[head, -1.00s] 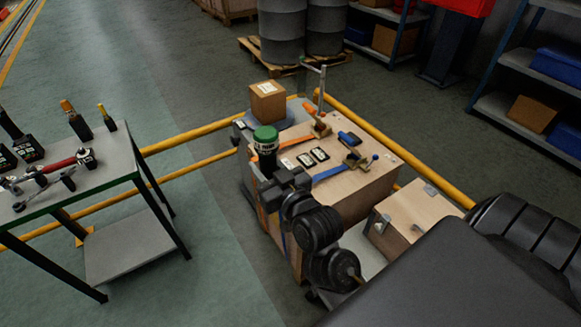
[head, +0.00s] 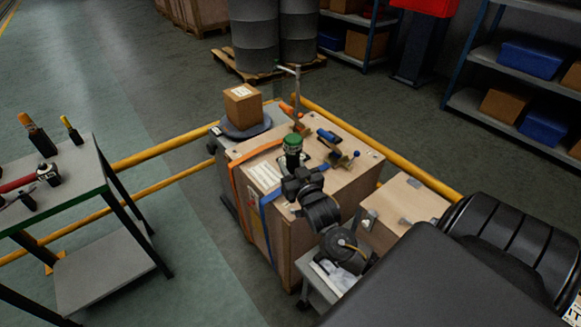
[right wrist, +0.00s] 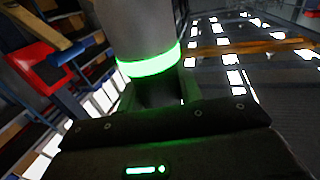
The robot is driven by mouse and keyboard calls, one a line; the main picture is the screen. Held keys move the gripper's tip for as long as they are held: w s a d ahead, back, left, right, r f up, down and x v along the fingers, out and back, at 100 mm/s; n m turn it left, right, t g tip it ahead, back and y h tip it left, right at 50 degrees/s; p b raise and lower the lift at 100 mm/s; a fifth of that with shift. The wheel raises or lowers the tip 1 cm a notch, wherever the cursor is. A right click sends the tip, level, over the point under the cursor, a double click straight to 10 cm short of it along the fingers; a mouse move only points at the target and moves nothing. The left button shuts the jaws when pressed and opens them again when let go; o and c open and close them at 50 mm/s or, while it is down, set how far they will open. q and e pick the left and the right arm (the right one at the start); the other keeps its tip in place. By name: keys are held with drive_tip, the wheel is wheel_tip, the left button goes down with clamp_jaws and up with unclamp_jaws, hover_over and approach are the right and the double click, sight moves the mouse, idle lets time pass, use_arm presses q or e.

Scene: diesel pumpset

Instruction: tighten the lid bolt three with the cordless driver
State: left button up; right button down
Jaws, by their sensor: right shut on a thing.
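My right gripper (head: 295,178) is shut on an upright cylindrical tool with a green top (head: 294,143), which I take to be the cordless driver. In the right wrist view it is a grey cylinder with a glowing green band (right wrist: 148,62) between the fingers. In the head view it stands in front of the wooden crate's lid (head: 338,178). I cannot tell its height above the lid, and its lower end is hidden. Lid bolt three cannot be picked out; my wrist and the tool cover part of the lid. My left gripper is not in view.
An orange strap (head: 234,180) and a blue strap (head: 266,215) run over the crate. A clamp with an upright bar (head: 297,95) and a blue-handled clamp (head: 337,160) stand on it. A carton (head: 243,105) sits behind. Yellow rails (head: 165,150) and a tool table (head: 75,195) lie left.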

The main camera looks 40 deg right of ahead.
drive_tip(key=shift+r, duration=0.15)
drive_tip(key=shift+r+p, duration=0.1)
drive_tip(key=shift+p, duration=0.3)
drive_tip(key=shift+f+b, duration=1.15)
drive_tip(key=shift+f, duration=1.25)
drive_tip(key=shift+p, duration=0.6)
drive_tip(key=shift+a+f, duration=0.1)
drive_tip(key=shift+f, duration=0.25)
drive_tip(key=shift+r+p, duration=0.15)
drive_tip(key=shift+p, duration=0.2)
drive_tip(key=shift+s+f, duration=0.1)
drive_tip(key=shift+f, duration=0.4)
idle(0.9)
